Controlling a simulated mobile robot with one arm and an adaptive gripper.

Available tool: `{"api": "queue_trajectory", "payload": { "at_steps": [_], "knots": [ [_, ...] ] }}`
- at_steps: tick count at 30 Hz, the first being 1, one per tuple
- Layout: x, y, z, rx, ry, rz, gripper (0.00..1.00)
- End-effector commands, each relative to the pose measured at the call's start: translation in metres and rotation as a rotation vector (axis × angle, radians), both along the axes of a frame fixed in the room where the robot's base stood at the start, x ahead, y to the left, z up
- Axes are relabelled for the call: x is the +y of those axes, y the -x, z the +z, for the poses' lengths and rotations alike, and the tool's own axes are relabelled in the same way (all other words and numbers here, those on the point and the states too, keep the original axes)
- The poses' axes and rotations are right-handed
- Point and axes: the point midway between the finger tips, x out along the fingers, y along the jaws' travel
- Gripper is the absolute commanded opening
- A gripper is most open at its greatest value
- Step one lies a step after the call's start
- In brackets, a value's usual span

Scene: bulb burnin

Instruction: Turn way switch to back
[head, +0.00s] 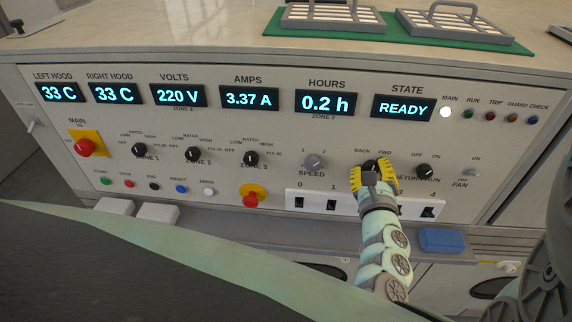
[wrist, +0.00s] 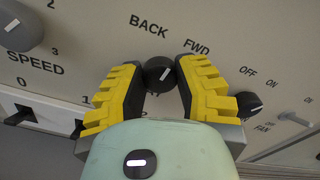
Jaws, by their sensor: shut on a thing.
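The way switch is a round black knob (wrist: 160,72) below the labels BACK and FWD on the front panel. In the wrist view its short white mark slants up to the right, toward FWD. My gripper (head: 374,172) reaches up to the panel from below. In the wrist view its yellow-padded fingers (wrist: 160,80) stand on either side of the knob and are shut on it. In the head view the knob is mostly hidden by the fingers.
The grey SPEED knob (head: 313,162) is to the left and the black OFF/ON knob (head: 425,171) to the right. A white strip of rocker switches (head: 310,203) runs below, partly behind my arm. The STATE display (head: 402,107) reads READY. A blue block (head: 442,240) lies on the ledge.

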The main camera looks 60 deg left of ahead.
Motion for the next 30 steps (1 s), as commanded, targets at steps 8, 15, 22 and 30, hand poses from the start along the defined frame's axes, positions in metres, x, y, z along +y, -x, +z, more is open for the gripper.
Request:
{"api": "queue_trajectory", "payload": {
  "at_steps": [8, 15, 22, 30],
  "knots": [
    [0.0002, 0.0006, -0.003, -0.193, 0.159, 0.0, 0.0],
    [0.0018, 0.0021, -0.0028, -0.324, 0.273, 0.006, 0.0],
    [0.0019, 0.0022, -0.0011, -0.404, 0.34, 0.006, 0.0],
    [0.0024, 0.0027, -0.0003, -0.44, 0.37, 0.009, 0.0]
  ]
}}
